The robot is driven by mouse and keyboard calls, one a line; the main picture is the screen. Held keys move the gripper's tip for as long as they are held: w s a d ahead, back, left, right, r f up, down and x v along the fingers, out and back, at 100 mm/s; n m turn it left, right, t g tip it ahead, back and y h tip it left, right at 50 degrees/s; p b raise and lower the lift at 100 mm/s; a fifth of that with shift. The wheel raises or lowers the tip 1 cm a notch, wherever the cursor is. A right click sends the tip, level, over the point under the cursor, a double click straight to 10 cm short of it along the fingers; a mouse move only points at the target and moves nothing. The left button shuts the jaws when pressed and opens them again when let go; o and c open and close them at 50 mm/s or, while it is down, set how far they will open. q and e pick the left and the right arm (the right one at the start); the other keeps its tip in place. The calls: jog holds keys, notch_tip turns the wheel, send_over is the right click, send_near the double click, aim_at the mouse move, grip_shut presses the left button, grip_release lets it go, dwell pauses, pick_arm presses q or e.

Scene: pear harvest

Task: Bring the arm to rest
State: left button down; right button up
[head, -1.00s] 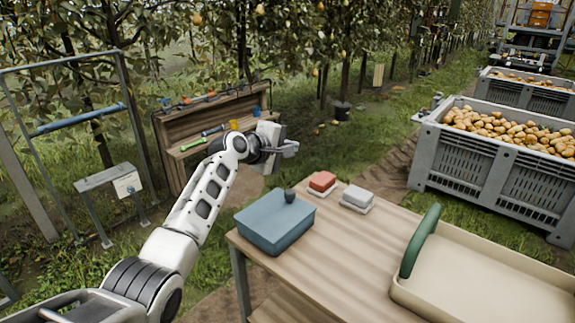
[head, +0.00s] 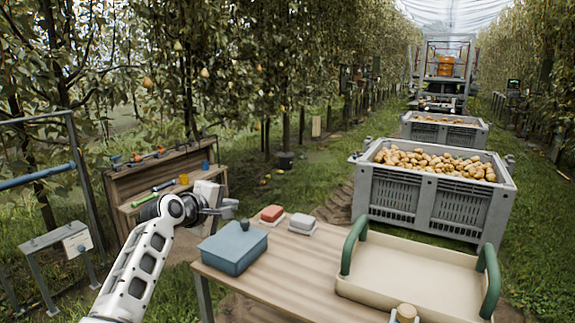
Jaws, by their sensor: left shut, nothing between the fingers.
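My left arm comes in from the lower left. Its gripper (head: 222,207) is shut and empty. In the picture it shows just above the blue lidded box (head: 233,248), at the table's far left corner. It looks raised clear of the tabletop. My right gripper is not in view.
A wooden tool bench (head: 160,185) stands behind the gripper. Grey crates of pears (head: 430,205) stand at right on grass.

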pick_arm(q)
jog(key=s+a+f+m+y, duration=0.15)
jog(key=s+f, duration=0.25)
jog(key=f, duration=0.4)
jog(key=s+f+m+g, duration=0.1)
jog(key=s+f+m, duration=0.1)
jog(key=s+f, duration=0.35)
jog(key=s+f+m+y, duration=0.1)
jog(key=s+f+m, duration=0.15)
jog(key=f, duration=0.65)
jog(key=s+f+m, duration=0.4)
jog(key=s, duration=1)
jog(key=s+f+m+g+y, duration=0.1)
jog(key=s+f+m, duration=0.3)
jog(key=s, duration=1)
jog(key=shift+s+f, duration=0.25)
jog(key=shift+s, duration=0.15)
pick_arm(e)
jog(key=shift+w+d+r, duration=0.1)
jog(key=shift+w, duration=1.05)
